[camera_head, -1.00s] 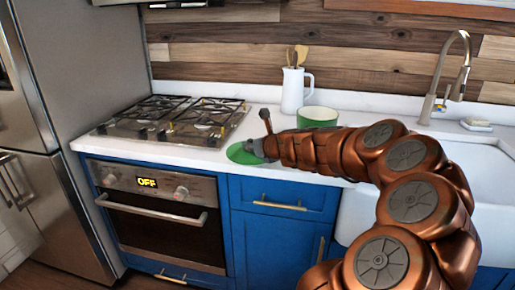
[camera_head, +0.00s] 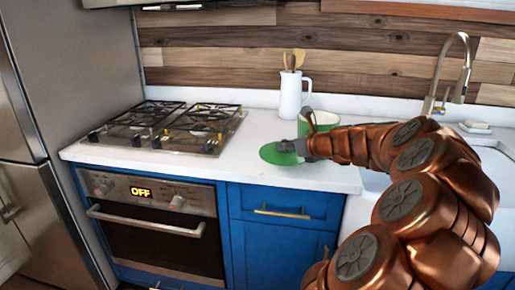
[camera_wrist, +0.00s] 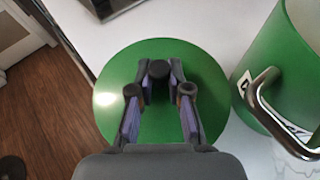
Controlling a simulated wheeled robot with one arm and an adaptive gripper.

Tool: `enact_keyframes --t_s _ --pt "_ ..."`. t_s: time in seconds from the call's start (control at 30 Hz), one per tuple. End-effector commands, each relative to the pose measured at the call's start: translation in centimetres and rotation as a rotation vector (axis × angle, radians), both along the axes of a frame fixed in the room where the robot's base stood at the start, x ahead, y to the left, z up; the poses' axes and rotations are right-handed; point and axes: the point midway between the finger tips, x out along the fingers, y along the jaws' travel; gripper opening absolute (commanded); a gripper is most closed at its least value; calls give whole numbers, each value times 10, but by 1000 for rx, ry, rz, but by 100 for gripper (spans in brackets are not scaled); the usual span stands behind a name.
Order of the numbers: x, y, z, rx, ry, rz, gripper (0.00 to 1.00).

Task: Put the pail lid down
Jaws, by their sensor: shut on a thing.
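The pail lid (camera_head: 272,155) is a flat green disc over the white counter, left of the pail in the head view. In the wrist view the green lid (camera_wrist: 200,75) lies below my gripper (camera_wrist: 160,100), with its dark knob (camera_wrist: 158,69) between the fingers. My gripper (camera_head: 292,147) is shut on the lid by this knob. The green pail (camera_head: 325,119) stands behind my gripper, partly hidden by it. In the wrist view the pail (camera_wrist: 270,70) is right of the lid, with its metal handle in front. I cannot tell whether the lid touches the counter.
The gas stove (camera_head: 165,126) is to the left. A white jug (camera_head: 292,94) with wooden utensils stands behind the lid. The sink (camera_head: 492,165) and tap (camera_head: 455,75) are at the right. The white counter (camera_head: 235,150) is bare left of the lid.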

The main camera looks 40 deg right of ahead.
Motion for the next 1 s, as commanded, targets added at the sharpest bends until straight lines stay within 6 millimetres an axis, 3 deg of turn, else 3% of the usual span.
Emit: enact_keyframes --t_s 0.5,0.6,0.83,1.0 --pt "107 -7 -11 0 3 7 0" --pt "120 -10 -12 0 1 4 0" --pt "132 -11 -14 0 -2 2 0" --pt "132 -11 -32 2 0 3 0"
